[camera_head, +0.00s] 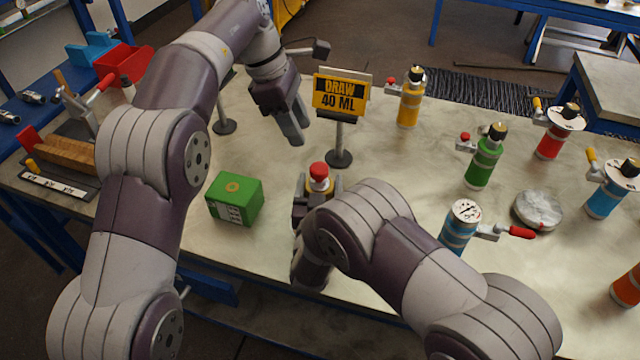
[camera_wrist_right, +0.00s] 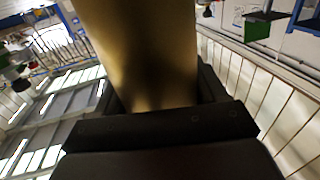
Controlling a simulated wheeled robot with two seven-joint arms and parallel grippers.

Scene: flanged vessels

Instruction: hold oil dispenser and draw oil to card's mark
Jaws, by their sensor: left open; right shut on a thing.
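The yellow card (camera_head: 339,95) reads "DRAW 40 ML" and stands on a dark post with a round base. My right gripper (camera_head: 316,196) is shut on a red-topped yellow vessel (camera_head: 319,172), which I take for the oil dispenser. Most of its body is hidden by my right gripper and arm. In the right wrist view its yellow-gold cylindrical body (camera_wrist_right: 140,50) rises from between the fingers. My left gripper (camera_head: 293,138) is open and empty, pointing down left of the card and above the held dispenser. No oil level or scale is readable.
A green box (camera_head: 234,199) stands left of the held dispenser. Several flanged vessels, including yellow (camera_head: 409,104), green (camera_head: 484,162) and blue (camera_head: 459,226) ones, stand at the right, around a round grey disc (camera_head: 537,210). A red bin (camera_head: 123,64) is at the far left.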

